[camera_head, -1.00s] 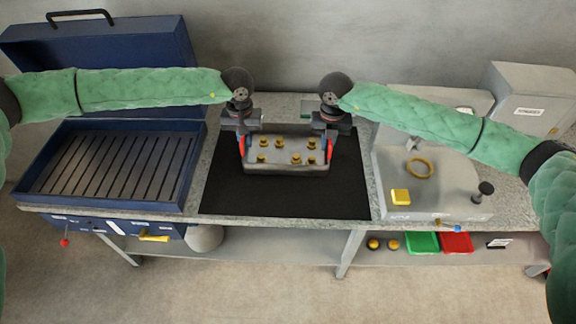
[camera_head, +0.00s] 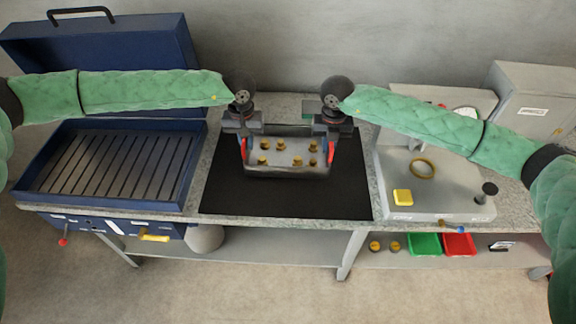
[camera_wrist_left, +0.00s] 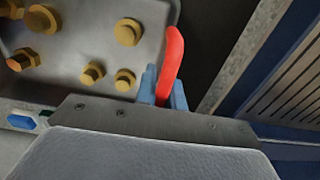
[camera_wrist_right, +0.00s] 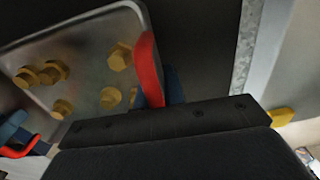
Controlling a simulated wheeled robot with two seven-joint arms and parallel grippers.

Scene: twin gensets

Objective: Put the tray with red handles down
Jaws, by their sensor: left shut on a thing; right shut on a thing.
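The grey tray (camera_head: 287,171) with red handles is over the black mat (camera_head: 285,203) at the middle of the bench and holds several brass bolts (camera_head: 297,160). Whether it touches the mat I cannot tell. My left gripper (camera_head: 243,148) is shut on the left red handle, which shows between its blue fingers in the left wrist view (camera_wrist_left: 171,62). My right gripper (camera_head: 331,148) is shut on the right red handle, which shows in the right wrist view (camera_wrist_right: 148,68). The tray looks about level.
A blue grill-like box (camera_head: 108,165) with an open lid stands left of the mat. A grey machine (camera_head: 435,195) with a yellow block (camera_head: 403,197) and a brass ring (camera_head: 423,168) stands right. Green (camera_head: 425,244) and red (camera_head: 458,245) bins sit on the lower shelf. The mat's front is clear.

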